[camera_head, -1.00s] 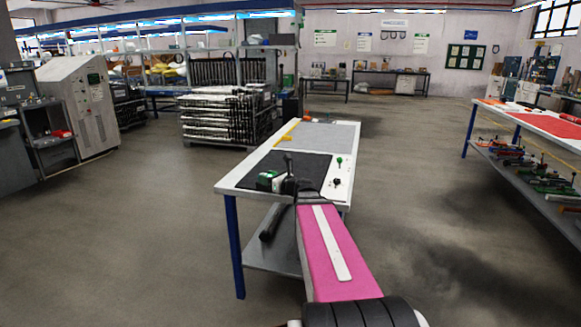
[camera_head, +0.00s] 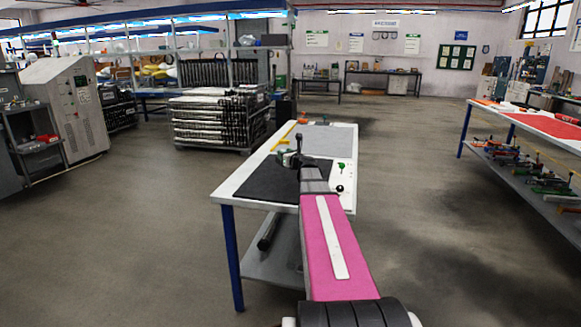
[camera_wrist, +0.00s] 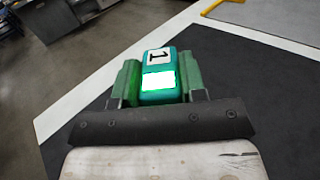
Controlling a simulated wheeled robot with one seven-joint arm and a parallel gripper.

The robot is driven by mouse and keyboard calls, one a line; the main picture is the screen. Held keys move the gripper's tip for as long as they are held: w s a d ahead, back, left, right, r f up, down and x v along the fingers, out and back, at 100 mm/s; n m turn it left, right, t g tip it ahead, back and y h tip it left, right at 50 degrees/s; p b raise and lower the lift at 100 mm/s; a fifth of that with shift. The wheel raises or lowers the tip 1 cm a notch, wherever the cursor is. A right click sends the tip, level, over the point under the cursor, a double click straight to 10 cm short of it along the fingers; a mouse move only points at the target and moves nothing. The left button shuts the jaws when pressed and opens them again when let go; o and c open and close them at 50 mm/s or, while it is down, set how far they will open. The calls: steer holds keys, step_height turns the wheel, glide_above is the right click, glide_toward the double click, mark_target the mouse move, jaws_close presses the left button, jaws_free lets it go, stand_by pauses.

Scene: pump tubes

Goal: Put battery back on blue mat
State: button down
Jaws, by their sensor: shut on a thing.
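The battery (camera_wrist: 158,73) is a teal block with a white label marked 1 and a lit white-green panel. It sits between the green fingers of my gripper (camera_wrist: 157,80), which is shut on it. In the head view my gripper (camera_head: 292,159) is over the table, near the border of the black mat and the grey mat; the battery is too small to make out clearly there. The wrist view shows the battery over the table's left edge area, with black mat to its right. Its height above the table is hard to tell. I see no blue mat on this table.
The white-topped table (camera_head: 228,192) has blue legs, a black mat (camera_head: 262,184) in front and a grey mat (camera_head: 335,140) behind. A yellow tool (camera_head: 284,137) lies at the left edge. Another table at right bears a red mat (camera_head: 545,122). Open floor surrounds the table.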

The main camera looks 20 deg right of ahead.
steer(key=w+d+f, duration=0.2)
steer(key=d, duration=0.1)
steer(key=shift+d+f, duration=0.15)
steer(key=shift+f, duration=2.1)
steer(key=c, duration=0.7)
jaws_free()
steer(key=shift+f, duration=0.1)
